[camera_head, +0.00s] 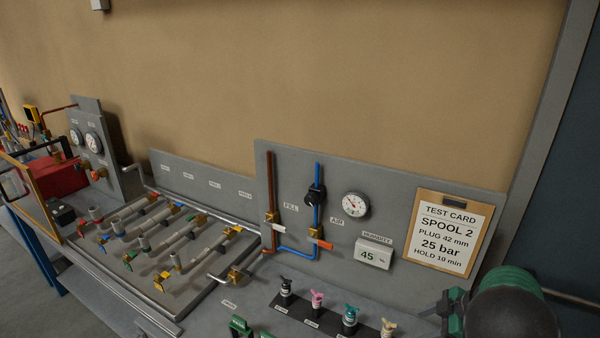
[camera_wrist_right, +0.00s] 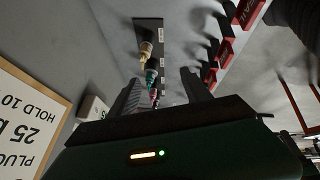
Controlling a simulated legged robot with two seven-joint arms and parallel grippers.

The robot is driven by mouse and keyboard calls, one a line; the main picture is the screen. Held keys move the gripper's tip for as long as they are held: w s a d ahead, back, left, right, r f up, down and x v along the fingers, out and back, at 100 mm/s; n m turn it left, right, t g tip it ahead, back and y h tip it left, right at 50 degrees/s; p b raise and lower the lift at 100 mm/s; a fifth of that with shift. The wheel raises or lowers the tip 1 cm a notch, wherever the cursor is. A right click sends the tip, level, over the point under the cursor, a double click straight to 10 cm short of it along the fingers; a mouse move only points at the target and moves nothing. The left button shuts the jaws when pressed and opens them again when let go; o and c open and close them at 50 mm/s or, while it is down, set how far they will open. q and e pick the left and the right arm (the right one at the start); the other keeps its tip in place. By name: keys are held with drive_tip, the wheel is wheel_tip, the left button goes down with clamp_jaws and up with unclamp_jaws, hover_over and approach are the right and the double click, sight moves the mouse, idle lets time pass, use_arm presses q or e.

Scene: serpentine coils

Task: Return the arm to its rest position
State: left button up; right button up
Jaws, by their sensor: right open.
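My right gripper (camera_wrist_right: 162,90) shows in the right wrist view with its two dark fingers spread apart and nothing held between them. Beyond the gap, a row of coloured plugs, one cream (camera_wrist_right: 146,52) and one teal (camera_wrist_right: 151,78), stands on a dark strip (camera_wrist_right: 148,24). In the head view my right arm (camera_head: 505,308), dark with green parts, comes in at the lower right corner, to the right of the plugs and in front of the panel. My left arm and gripper are not in view.
The grey panel (camera_head: 275,170) carries pipes, a gauge (camera_head: 355,205) and a test card (camera_head: 447,232). Coloured plugs, including a pink one (camera_head: 317,299), stand at the bench front. A pipe manifold (camera_head: 150,240) lies left. Red blocks (camera_wrist_right: 226,50) show in the wrist view.

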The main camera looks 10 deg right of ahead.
drive_tip(key=w+a+r+m+t+h+b, duration=0.2)
drive_tip(key=w+a+m+t+h+b, duration=0.2)
drive_tip(key=w+a+m+t+h, duration=0.25)
drive_tip(key=s+a+f+m+g+y+b, duration=0.1)
drive_tip(key=s+a+f+m+g, duration=0.2)
drive_tip(key=s+a, duration=0.4)
drive_tip(key=s+a+f+m+g+y+b, duration=0.1)
drive_tip(key=s+a+f+m+g, duration=0.2)
drive_tip(key=s, duration=1.1)
drive_tip(key=a+f+g, duration=0.2)
drive_tip(key=a+f, duration=0.2)
drive_tip(key=a, duration=0.1)
drive_tip(key=shift+s+f+g+y, duration=0.3)
drive_tip(key=shift+g+y, duration=0.05)
drive_tip(key=shift+a, duration=0.2)
